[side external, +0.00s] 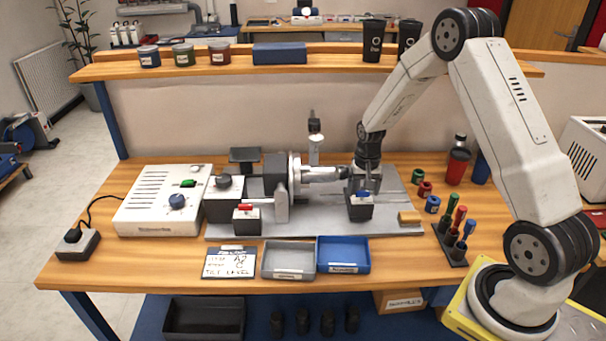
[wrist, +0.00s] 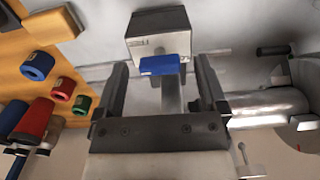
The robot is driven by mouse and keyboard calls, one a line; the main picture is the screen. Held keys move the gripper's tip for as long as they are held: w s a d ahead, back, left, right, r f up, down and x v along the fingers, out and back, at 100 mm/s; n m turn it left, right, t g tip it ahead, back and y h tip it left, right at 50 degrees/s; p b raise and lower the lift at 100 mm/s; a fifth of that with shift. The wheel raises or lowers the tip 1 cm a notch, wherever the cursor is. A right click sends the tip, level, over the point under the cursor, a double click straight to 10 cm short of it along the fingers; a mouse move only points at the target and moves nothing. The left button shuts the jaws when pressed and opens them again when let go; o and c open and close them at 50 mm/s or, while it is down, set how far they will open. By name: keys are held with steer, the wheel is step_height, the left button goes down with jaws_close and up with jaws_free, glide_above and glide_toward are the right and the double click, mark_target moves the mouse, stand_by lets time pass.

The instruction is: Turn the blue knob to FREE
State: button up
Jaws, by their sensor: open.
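A small blue knob (side external: 363,195) sits on a grey-black block (side external: 360,211) at the right of the grey machine plate. In the wrist view the same blue knob (wrist: 165,65) lies crosswise on the block's near edge. My gripper (side external: 364,184) is just above and behind it; in the wrist view my gripper (wrist: 160,66) is open, with one finger left and one right of the knob, touching neither as far as I see. The block's label (wrist: 140,43) is too small to read.
A metal cylinder (side external: 325,173) lies close left of my gripper. A red knob (side external: 245,207) sits on a block further left. Grey (side external: 288,260) and blue (side external: 343,255) trays are in front. Coloured rings (side external: 432,204) and a marker rack (side external: 450,245) stand right.

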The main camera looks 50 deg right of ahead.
mark_target(363, 191)
steer(key=shift+r, duration=3.9)
steer(key=shift+r, duration=0.1)
step_height(363, 191, up, 7)
steer(key=shift+a, duration=0.15)
steer(key=s+a+f+n+t, duration=0.1)
steer(key=s+a+n, duration=0.3)
steer(key=a, duration=0.5)
steer(key=s+a+f+n+t, duration=0.1)
steer(key=s+a+f+n, duration=0.2)
steer(key=s+a+n, duration=0.2)
steer(key=s+a, duration=0.3)
steer(key=a, duration=0.2)
steer(key=shift+s+a+t, duration=0.25)
steer(key=shift+s+t, duration=0.05)
steer(key=shift+s, duration=0.05)
